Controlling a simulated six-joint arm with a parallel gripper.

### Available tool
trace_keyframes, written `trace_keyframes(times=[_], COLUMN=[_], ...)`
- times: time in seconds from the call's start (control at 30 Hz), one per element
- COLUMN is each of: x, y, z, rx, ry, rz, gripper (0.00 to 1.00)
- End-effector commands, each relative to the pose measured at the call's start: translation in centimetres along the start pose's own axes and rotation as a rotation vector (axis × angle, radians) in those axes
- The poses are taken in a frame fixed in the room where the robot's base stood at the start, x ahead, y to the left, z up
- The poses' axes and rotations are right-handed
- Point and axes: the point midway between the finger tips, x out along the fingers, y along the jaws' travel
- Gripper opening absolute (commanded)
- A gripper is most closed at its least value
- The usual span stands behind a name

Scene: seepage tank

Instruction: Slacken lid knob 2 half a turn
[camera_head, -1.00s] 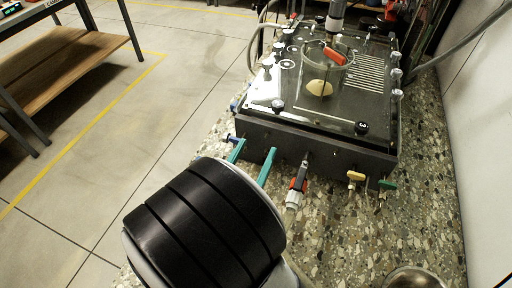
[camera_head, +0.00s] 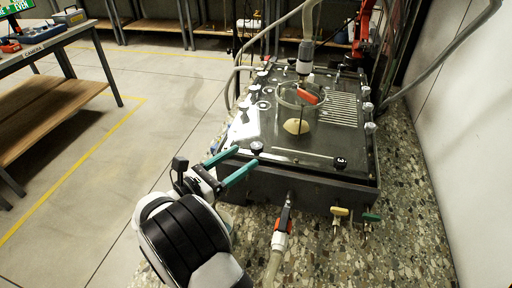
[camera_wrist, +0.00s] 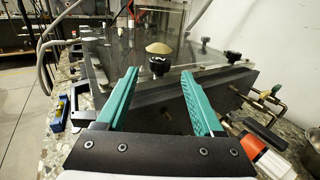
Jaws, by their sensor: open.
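My gripper (camera_head: 246,156) has teal fingers, spread apart and empty, at the front-left edge of the dark tank lid (camera_head: 300,140). It also shows in the wrist view (camera_wrist: 160,72). A dark lid knob (camera_head: 257,147) stands near the fingertips. In the wrist view this knob (camera_wrist: 158,66) appears between the fingertips and beyond them, apart from both. A second dark knob (camera_head: 340,162) with a white mark sits at the front-right corner and shows in the wrist view (camera_wrist: 233,57). Several more knobs line the left edge. I cannot read which knob is number 2.
A clear cylinder (camera_head: 300,97) with a red piece rises from the lid, by a tan mound (camera_head: 296,126). Hoses rise behind. Speckled counter (camera_head: 400,220) lies right.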

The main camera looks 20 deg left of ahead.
Motion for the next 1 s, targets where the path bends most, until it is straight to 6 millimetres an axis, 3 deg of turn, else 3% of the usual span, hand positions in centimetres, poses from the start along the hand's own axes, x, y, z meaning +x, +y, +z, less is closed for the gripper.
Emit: trace_keyframes(times=[0.1, 0.3, 0.67, 1.0], x=[2.6, 5.3, 6.0, 5.9], y=[-0.1, 0.0, 0.0, 0.0], z=[0.0, 0.1, 0.0, 0.0], rx=[0.000, 0.001, 0.001, 0.001], ry=[0.000, -0.001, -0.001, -0.001], rz=[-0.003, 0.000, 0.002, 0.002], gripper=[0.69, 0.69, 0.69, 0.10])
